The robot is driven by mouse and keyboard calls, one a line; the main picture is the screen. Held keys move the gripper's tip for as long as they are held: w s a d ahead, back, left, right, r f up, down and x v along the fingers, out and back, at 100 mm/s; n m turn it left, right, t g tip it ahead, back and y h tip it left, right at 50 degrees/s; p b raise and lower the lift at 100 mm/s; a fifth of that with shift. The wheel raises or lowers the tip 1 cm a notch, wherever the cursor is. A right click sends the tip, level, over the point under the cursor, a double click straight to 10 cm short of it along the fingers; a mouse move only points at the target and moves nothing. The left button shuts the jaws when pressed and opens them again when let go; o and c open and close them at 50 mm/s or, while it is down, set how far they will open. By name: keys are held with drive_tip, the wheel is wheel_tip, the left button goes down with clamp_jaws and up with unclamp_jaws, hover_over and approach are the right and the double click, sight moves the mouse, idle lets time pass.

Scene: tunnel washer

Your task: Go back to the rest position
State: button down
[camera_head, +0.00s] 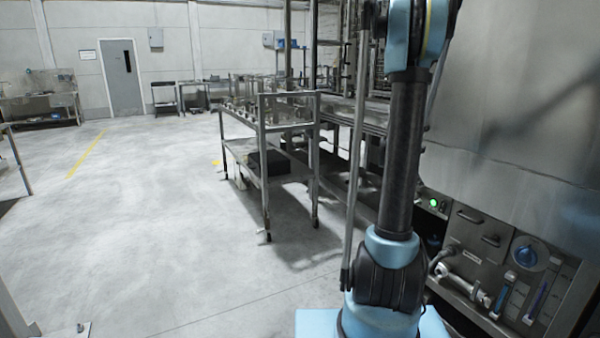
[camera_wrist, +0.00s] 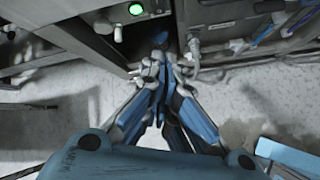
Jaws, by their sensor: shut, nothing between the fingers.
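My gripper (camera_wrist: 160,62) shows in the wrist view, its blue and grey fingers closed together at the tips with nothing between them. It points toward the lower front of the washer machine, below a lit green button (camera_wrist: 135,9). It appears apart from the panel, but the exact gap is hard to tell. In the head view my arm rises upright at the right of centre, and my gripper is not visible there.
A wheeled metal cart (camera_head: 262,150) stands ahead. The concrete floor (camera_head: 140,220) to the left is clear. A grey door (camera_head: 120,80) is at the back.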

drive_tip(key=s+a+r+m+y, duration=0.25)
drive_tip(key=s+a+m, duration=0.25)
drive_tip(key=s+a, duration=0.35)
drive_tip(key=s+a+f+m+g+y, duration=0.1)
drive_tip(key=s+a+f+m+y, duration=0.1)
drive_tip(key=s+a+m, duration=0.4)
drive_tip(key=s+a+f+m+g+y, duration=0.1)
drive_tip(key=s+a+f+m+y, duration=0.2)
drive_tip(key=s+a+m, duration=0.4)
drive_tip(key=s+a, duration=0.3)
drive_tip(key=s, duration=0.4)
drive_tip(key=s+a, duration=0.4)
drive_tip(key=s, duration=0.4)
drive_tip(key=shift+f, duration=0.4)
drive_tip(key=shift+s, duration=0.1)
